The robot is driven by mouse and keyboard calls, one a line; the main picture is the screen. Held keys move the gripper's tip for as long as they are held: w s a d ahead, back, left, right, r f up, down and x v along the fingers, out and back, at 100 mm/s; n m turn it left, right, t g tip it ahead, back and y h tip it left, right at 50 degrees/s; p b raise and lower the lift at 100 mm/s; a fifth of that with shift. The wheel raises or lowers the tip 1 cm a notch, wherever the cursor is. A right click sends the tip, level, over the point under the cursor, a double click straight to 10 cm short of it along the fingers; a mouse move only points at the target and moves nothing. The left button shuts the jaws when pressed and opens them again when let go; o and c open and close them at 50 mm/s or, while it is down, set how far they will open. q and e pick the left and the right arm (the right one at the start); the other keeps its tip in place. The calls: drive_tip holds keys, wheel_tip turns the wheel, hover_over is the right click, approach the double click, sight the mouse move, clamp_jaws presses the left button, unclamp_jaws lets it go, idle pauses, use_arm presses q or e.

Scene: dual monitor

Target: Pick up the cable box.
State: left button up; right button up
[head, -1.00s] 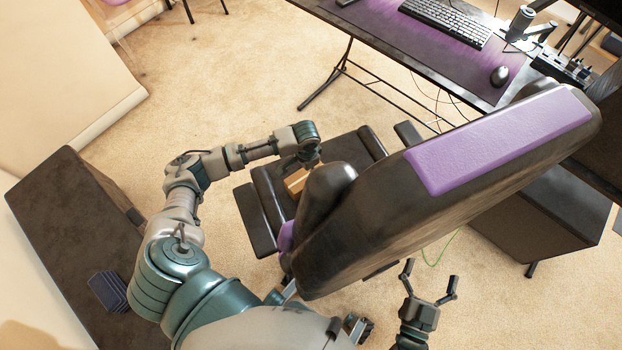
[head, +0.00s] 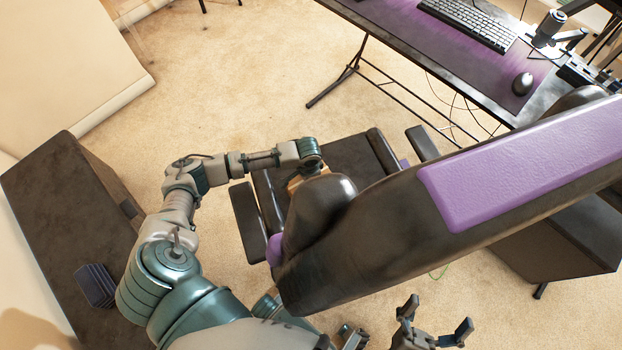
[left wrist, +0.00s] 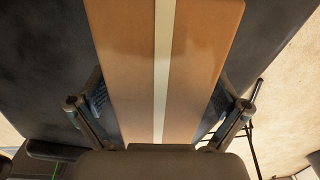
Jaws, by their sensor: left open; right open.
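The cable box, a brown cardboard box with a pale tape strip, lies on the chair seat; it fills the middle of the left wrist view (left wrist: 200,50). In the head view only a small corner of the box (head: 294,184) shows beside the chair's backrest. My left gripper (left wrist: 160,110) is open, with one finger on each side of the box. I cannot tell whether the fingers touch it. In the head view the backrest hides the left fingers. My right gripper (head: 437,318) is open and empty, low in the picture, apart from the box.
The black and purple chair (head: 380,230) stands between my arms, its tall backrest blocking the view. A desk (head: 450,60) with keyboard and mouse is at the upper right. A dark cabinet (head: 60,210) stands at left.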

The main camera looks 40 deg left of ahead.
use_arm(q)
drive_tip(key=c, duration=1.4)
drive_tip(key=shift+r, duration=0.15)
